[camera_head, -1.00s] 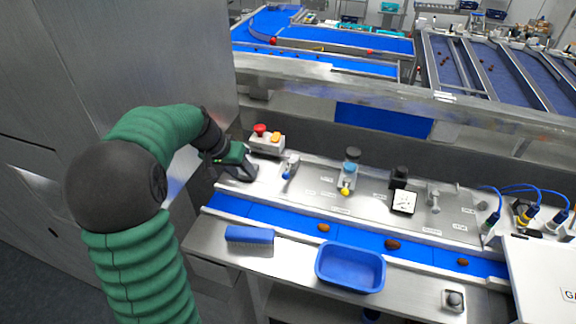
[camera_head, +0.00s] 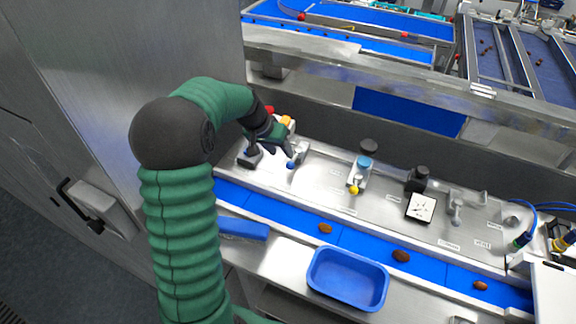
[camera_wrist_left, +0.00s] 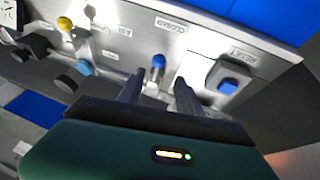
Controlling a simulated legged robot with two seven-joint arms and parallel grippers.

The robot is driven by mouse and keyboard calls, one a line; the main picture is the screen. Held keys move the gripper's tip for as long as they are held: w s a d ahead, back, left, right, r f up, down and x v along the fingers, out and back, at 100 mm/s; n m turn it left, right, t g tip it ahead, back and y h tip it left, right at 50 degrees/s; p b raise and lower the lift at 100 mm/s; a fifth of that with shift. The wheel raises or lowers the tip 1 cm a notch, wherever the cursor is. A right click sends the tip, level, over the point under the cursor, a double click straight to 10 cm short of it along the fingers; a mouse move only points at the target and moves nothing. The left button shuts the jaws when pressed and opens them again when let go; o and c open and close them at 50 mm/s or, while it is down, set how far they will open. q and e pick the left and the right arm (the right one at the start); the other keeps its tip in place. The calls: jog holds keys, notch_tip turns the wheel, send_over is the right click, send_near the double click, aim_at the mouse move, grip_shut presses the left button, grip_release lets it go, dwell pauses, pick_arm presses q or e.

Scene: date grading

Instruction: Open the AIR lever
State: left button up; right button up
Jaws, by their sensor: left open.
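A small lever with a blue knob (camera_head: 291,164) stands on the steel panel. In the left wrist view the blue knob (camera_wrist_left: 158,61) shows just beyond and between my fingertips, near small labels, one of which seems to read AIR (camera_wrist_left: 125,32). My left gripper (camera_head: 286,148) is over this lever, and its fingers (camera_wrist_left: 158,88) are apart with nothing held. Whether a finger touches the lever I cannot tell. My right gripper is out of view.
A box with a blue button (camera_wrist_left: 228,86), labelled RESET, stands close beside the fingers. Red and orange buttons (camera_head: 286,121) are behind my gripper. A gauge (camera_head: 421,208) stands farther right. A blue belt (camera_head: 375,243) carrying dates, a blue tray (camera_head: 313,278) and a brush (camera_head: 243,229) lie in front.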

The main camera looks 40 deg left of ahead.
aim_at(294, 161)
pick_arm(q)
jog(key=x, duration=0.3)
jog(key=w+b+x, duration=0.1)
jog(key=x, duration=0.1)
jog(key=b+x, duration=0.1)
jog(key=x, duration=0.2)
jog(key=shift+w+a, duration=0.15)
jog(key=shift+w, duration=0.15)
jog(key=shift+s+r, duration=0.35)
jog(key=shift+s, duration=0.35)
jog(key=shift+c, duration=0.3)
jog(key=shift+w+f, duration=0.2)
jog(key=shift+w, duration=0.2)
grip_shut()
jog(key=shift+f, duration=0.1)
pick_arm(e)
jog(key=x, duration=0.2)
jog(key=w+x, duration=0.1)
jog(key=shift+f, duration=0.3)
